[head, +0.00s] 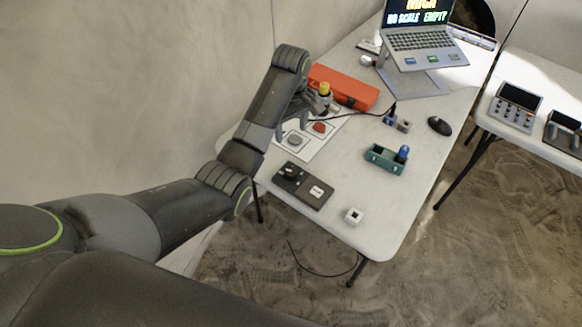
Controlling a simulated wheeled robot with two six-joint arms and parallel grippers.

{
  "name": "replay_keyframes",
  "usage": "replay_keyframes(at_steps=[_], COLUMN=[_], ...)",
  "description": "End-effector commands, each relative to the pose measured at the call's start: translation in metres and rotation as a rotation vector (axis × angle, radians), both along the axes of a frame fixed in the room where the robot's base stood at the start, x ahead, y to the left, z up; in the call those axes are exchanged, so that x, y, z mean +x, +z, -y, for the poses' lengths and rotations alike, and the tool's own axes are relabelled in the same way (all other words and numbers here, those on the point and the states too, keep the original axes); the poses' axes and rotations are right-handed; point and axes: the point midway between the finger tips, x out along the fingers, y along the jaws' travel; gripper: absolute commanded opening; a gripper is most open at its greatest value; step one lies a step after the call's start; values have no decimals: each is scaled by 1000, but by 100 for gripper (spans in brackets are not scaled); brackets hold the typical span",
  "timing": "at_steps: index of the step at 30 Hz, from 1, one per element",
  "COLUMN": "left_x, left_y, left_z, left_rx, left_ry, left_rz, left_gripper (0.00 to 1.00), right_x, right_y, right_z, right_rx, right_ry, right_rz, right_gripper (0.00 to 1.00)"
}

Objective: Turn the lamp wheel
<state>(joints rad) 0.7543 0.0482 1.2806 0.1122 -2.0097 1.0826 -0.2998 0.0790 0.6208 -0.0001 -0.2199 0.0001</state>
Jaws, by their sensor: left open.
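A dark panel (312,190) lies near the front left edge of the white table. It carries a round black knob (291,171), which looks like the lamp wheel, and a white label (317,191). My left gripper (300,119) is open, above the white sheet and farther back on the table than the knob. It is apart from the knob and partly hidden by its own wrist. A grey object with a yellow top (324,89) stands close beside it; I cannot tell if they touch. My right gripper is not in view.
The white sheet (327,142) bears a red piece (320,127) and a grey piece (294,139). A red case (345,86), laptop (420,40), green holder (384,159), mouse (439,125) and small white block (354,216) stand around.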

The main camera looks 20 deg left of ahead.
Motion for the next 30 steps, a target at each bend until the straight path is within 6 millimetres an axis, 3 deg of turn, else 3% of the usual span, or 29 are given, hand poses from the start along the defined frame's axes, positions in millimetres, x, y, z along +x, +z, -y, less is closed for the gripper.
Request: replay_keyframes(at_steps=[7,9,21,30], left_x=[-1,-1,-1,-1], left_y=[-35,-45,-131,-167], left_z=[0,0,0,0], left_rx=[0,1,0,1], left_ry=[0,0,-1,-2], left_rz=[-2,-6,-2,1], left_gripper=[57,57,57,57], right_x=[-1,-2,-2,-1], right_y=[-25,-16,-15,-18], right_z=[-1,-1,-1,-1], right_rx=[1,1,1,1], right_ry=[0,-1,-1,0], right_rz=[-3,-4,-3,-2], right_gripper=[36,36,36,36])
